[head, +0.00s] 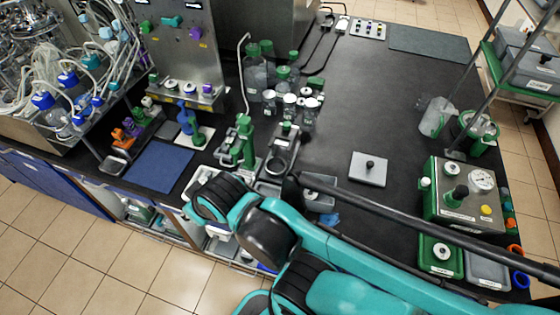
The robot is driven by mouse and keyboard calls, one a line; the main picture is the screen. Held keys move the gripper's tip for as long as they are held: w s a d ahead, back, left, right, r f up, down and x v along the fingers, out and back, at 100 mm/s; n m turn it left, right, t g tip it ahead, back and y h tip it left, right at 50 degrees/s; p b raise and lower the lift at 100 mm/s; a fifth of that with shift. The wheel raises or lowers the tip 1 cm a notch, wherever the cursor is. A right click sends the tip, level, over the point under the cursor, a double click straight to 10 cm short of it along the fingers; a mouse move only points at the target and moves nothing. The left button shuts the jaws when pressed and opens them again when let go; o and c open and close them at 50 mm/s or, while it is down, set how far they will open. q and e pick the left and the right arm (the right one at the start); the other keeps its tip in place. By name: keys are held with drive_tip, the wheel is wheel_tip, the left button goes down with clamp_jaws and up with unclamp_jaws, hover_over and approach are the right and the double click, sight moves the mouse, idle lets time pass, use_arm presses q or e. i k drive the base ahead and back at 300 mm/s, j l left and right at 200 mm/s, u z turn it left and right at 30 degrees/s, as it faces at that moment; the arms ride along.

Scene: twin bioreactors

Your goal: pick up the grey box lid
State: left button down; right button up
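The grey box lid (368,169) is a flat, light grey square plate with a black knob in its middle. It lies flat on the black bench top, right of centre in the head view, with clear bench around it. A teal and black arm of mine crosses the lower middle of the view, nearer than the lid and apart from it. I cannot make out either gripper's fingers in this view. Nothing is seen touching the lid.
A dark bar (400,215) crosses in front of the lid. A green instrument with a gauge (464,195) stands to the right, with a green box (441,258) and grey box (487,269) before it. Bottles (285,83) stand at the back left. Bench behind the lid is clear.

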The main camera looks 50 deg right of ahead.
sight(365, 168)
drive_tip(key=k+z, duration=0.1)
drive_tip(key=z, duration=0.3)
drive_tip(key=k+z, duration=0.1)
drive_tip(key=z, duration=0.75)
drive_tip(key=l+z, duration=0.15)
drive_tip(key=z, duration=0.2)
drive_tip(key=l+z, duration=0.3)
drive_tip(key=j, duration=0.1)
